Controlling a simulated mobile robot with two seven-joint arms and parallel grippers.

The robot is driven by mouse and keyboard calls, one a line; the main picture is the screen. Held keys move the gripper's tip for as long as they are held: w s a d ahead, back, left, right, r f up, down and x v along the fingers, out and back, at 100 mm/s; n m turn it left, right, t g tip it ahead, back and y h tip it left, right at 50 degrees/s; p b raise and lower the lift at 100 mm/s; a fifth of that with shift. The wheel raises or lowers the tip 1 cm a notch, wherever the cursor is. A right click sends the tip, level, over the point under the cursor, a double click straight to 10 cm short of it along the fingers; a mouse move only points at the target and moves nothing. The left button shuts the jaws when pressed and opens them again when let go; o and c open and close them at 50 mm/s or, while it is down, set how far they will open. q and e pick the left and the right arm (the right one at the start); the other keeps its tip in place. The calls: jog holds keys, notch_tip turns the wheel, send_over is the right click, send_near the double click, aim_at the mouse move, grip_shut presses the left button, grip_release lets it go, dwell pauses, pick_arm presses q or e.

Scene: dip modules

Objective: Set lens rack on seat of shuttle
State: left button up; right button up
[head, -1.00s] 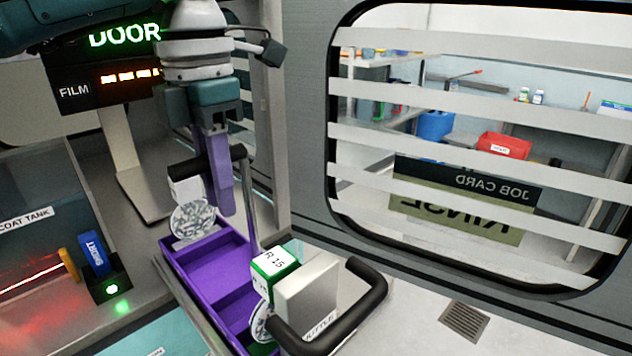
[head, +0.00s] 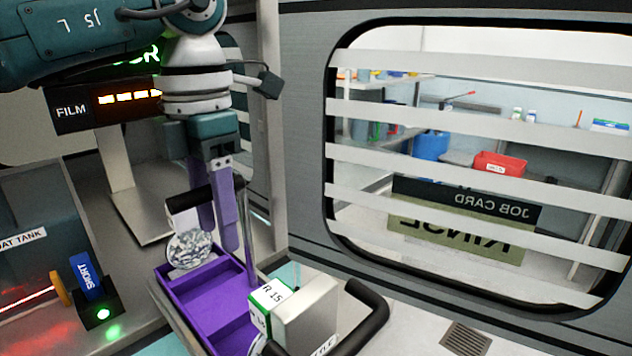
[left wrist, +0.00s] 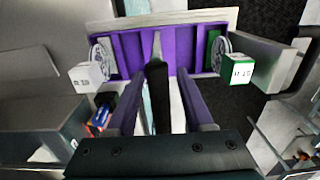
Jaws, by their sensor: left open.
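A purple divided rack (head: 212,296) stands low at centre-left, with a clear lens disc (head: 189,249) at its far end. In the left wrist view, the fingers (left wrist: 160,108) lie on either side of the black handle (left wrist: 157,98), above the purple rack (left wrist: 130,50). The silver shuttle block (head: 308,310) is at the rack's near right. Whether the rack rests on the shuttle seat is unclear. My right gripper is not visible.
A green-and-white R 15 block (head: 268,298) stands against the shuttle block. A black loop handle (head: 366,318) juts out to its right. A blue SHORT tag (head: 88,278) and the coat tank (head: 25,240) lie left. A striped window (head: 470,180) fills the right wall.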

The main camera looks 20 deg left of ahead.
pick_arm(q)
notch_tip(320, 180, up, 6)
jog(key=b, duration=0.3)
jog(key=shift+w, duration=0.1)
notch_tip(320, 180, up, 5)
jog(key=shift+r, duration=0.6)
dwell(1.6)
